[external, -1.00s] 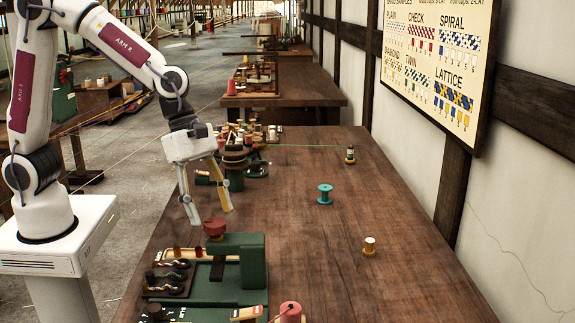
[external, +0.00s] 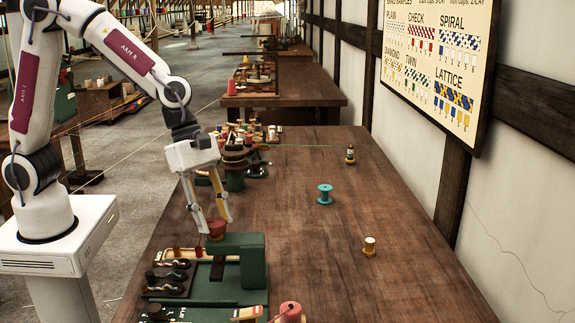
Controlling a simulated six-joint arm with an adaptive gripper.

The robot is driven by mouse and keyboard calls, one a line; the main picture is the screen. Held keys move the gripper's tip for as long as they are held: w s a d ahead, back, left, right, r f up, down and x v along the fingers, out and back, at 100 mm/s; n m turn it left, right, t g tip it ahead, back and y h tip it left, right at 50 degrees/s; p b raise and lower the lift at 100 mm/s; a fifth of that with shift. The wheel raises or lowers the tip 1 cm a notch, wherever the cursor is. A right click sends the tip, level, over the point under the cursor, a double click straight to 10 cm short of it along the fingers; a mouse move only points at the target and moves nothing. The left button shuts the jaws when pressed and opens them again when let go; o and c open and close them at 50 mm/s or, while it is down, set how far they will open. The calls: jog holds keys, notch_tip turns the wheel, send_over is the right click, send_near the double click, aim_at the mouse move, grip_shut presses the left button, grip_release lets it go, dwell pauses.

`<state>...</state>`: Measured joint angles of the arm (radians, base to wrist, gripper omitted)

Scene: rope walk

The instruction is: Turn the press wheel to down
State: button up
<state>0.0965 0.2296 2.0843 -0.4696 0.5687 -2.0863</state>
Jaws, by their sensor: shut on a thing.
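The green press (external: 252,265) stands at the near end of the wooden table. Its red press wheel (external: 217,230) sits on top at the left end of the press arm. My gripper (external: 216,225) is directly above the wheel, pointing down, with one finger on either side of it. The fingers are closed on the wheel, and they hide parts of its sides. The wheel's exact turn position cannot be told from this view.
Several dark hooks (external: 172,273) lie left of the press. A pinkish spool (external: 290,312) stands at the front. A round stand (external: 235,165) with spools is behind my gripper.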

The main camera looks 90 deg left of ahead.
jog(key=shift+m, duration=0.4)
jog(key=shift+w+a+m+g+h, duration=0.1)
jog(key=shift+m+g+h, duration=0.35)
jog(key=shift+m, duration=0.85)
jog(key=shift+w+m+g+h, duration=0.15)
jog(key=shift+m+g, duration=0.3)
jog(key=shift+m, duration=0.6)
jog(key=shift+s+m+g+h, duration=0.1)
jog(key=shift+m+g, duration=0.3)
jog(key=shift+m, duration=0.65)
jog(key=o, duration=1.1)
jog(key=shift+n, duration=0.3)
